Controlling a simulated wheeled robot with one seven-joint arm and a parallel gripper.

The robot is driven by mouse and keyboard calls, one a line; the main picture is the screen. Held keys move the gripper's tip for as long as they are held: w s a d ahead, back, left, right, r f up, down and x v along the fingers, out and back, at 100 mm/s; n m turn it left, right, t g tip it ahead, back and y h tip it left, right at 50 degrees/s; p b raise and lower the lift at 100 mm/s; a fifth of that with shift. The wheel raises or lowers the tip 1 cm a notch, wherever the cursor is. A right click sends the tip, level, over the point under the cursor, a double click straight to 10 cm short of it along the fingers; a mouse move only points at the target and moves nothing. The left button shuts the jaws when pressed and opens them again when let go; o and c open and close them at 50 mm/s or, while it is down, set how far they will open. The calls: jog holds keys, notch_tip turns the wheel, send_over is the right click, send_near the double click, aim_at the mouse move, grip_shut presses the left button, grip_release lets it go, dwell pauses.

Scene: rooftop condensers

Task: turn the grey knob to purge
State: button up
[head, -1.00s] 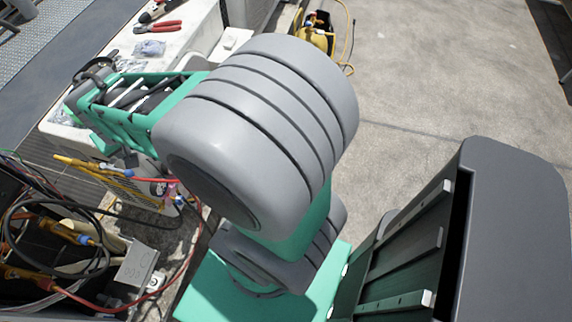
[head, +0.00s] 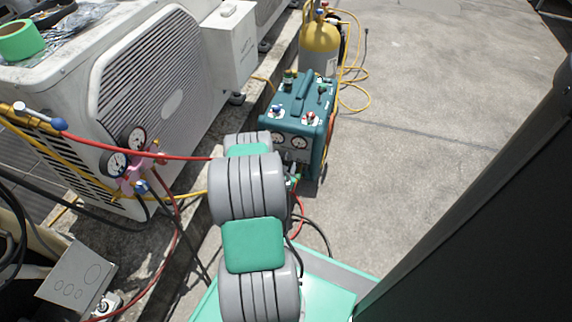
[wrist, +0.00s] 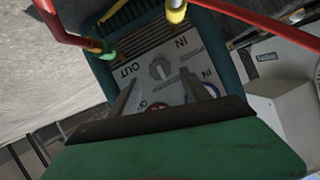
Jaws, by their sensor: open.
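The teal recovery machine (head: 289,97) stands on the roof floor past my arm in the head view. In the wrist view, its pale panel (wrist: 203,62) bears OUT and IN lettering, seen upside down. The grey knob (wrist: 159,69) sits in the middle of that panel. My gripper (wrist: 160,84) is open, with its two fingers apart and pointing at the panel. The knob shows between and beyond the fingertips, with nothing held. I cannot tell whether the fingers touch the panel. The knob cannot be made out in the head view, and its exact setting is unclear.
Hoses join the machine, with a green fitting (wrist: 103,48) and a yellow fitting (wrist: 176,11) near the knob. A yellow-topped cylinder (head: 320,42) stands behind. A condenser (head: 160,90) and gauges (head: 125,150) are at left. Open concrete (head: 440,110) lies right.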

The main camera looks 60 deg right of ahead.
aim_at(287, 158)
jog(key=b+x, duration=0.1)
jog(key=x, duration=0.2)
jog(key=shift+f, duration=0.25)
jog(key=shift+w+d, duration=0.15)
jog(key=shift+d, duration=0.35)
grip_shut()
